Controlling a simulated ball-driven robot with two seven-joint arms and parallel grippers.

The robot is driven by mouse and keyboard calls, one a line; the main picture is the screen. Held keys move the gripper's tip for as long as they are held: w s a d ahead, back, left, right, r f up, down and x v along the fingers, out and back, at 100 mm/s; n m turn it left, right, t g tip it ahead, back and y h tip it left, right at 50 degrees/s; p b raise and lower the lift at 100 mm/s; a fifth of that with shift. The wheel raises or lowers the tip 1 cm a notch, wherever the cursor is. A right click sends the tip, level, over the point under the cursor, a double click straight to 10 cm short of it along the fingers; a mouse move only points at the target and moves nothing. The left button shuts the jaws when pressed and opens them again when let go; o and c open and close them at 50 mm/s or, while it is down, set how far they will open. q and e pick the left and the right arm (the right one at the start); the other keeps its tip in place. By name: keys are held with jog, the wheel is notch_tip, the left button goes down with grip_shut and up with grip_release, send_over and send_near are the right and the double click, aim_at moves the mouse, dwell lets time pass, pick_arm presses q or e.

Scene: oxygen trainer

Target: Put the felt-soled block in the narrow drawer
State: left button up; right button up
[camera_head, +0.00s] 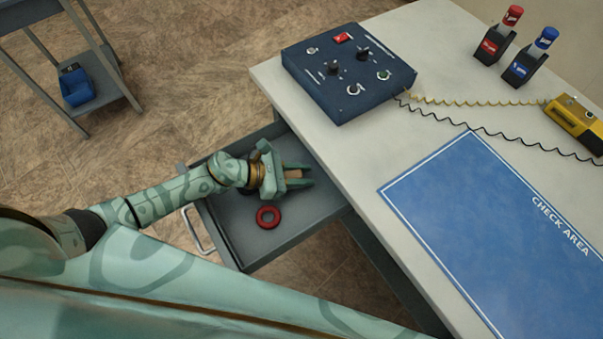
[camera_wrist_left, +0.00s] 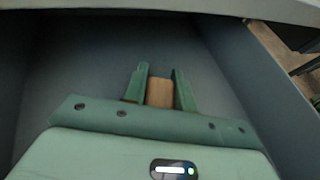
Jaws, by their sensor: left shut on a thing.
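The narrow grey drawer (camera_head: 236,238) is pulled out from under the table, with its handle toward the left. My left gripper (camera_head: 297,177) is inside the drawer's outline, near the table side. It is shut on the felt-soled block, a tan wooden piece (camera_wrist_left: 160,93) seen between the green fingers (camera_wrist_left: 159,78) in the left wrist view. The drawer's bare floor (camera_wrist_left: 95,60) shows around the fingers there. The block's underside is hidden, so I cannot tell whether it touches the floor. My right gripper is not in view.
A red ring (camera_head: 259,216) lies in the drawer near my gripper. The table (camera_head: 347,150) bears a dark blue control box (camera_head: 345,98), a blue check-area mat (camera_head: 480,230), two bottles in holders and a yellow device (camera_head: 573,120). A shelf cart stands at upper left.

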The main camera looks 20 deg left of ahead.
pick_arm(q)
jog(key=shift+f, duration=0.15)
jog(key=o, duration=1)
jog(key=shift+c, duration=0.2)
jog(key=shift+a+r, duration=0.15)
jog(key=shift+r, duration=0.15)
jog(key=p+v, duration=0.1)
jog(key=v, duration=1)
jog(key=shift+s+a, duration=0.2)
jog(key=shift+a, duration=0.1)
